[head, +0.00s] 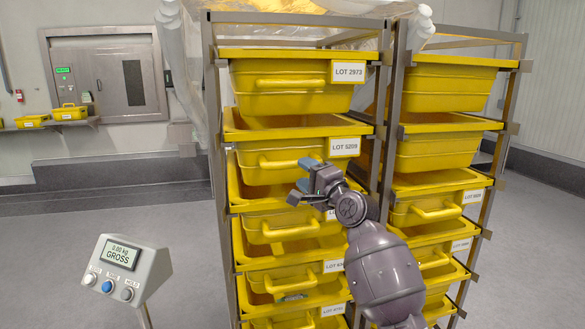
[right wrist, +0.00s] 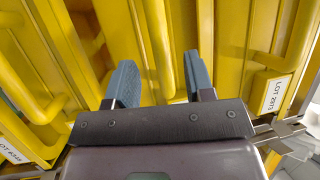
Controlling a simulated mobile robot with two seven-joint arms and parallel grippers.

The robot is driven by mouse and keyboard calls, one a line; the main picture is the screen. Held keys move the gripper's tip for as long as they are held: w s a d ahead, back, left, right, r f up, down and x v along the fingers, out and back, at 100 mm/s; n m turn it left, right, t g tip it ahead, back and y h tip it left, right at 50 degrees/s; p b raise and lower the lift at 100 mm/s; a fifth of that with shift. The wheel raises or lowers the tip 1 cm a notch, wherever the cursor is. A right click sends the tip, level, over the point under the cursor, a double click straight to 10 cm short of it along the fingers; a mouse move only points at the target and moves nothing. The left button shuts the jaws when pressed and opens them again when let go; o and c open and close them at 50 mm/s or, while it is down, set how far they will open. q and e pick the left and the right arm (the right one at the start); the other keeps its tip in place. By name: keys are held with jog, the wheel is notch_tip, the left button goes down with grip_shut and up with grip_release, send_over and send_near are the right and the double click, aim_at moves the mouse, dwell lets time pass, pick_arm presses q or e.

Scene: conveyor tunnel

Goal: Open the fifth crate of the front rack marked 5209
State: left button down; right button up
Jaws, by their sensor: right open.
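The crate marked 5209 (head: 258,158) is a yellow bin in the front rack, second from the top in the head view. Its label (head: 344,146) is on the front right of its rim, and its handle bar (head: 278,162) runs across its front. My right gripper (head: 303,181) is open, with blue fingers, in front of this crate's lower right part. In the right wrist view a yellow handle bar (right wrist: 160,45) shows between the open fingers (right wrist: 158,80); no contact is visible. My left gripper is not in view.
The crate marked LOT 2973 (head: 290,100) is above, and more yellow crates are below. A second rack (head: 388,150) of crates stands close on the right. A scale display (head: 122,255) stands at the lower left. Grey floor (head: 90,215) is clear at left.

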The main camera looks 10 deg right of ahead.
aim_at(295, 167)
jog(key=b+x, duration=0.1)
jog(key=x, duration=0.3)
jog(key=shift+w+f, duration=0.15)
jog(key=shift+w+a+r, duration=0.25)
jog(key=shift+w, duration=0.25)
grip_shut()
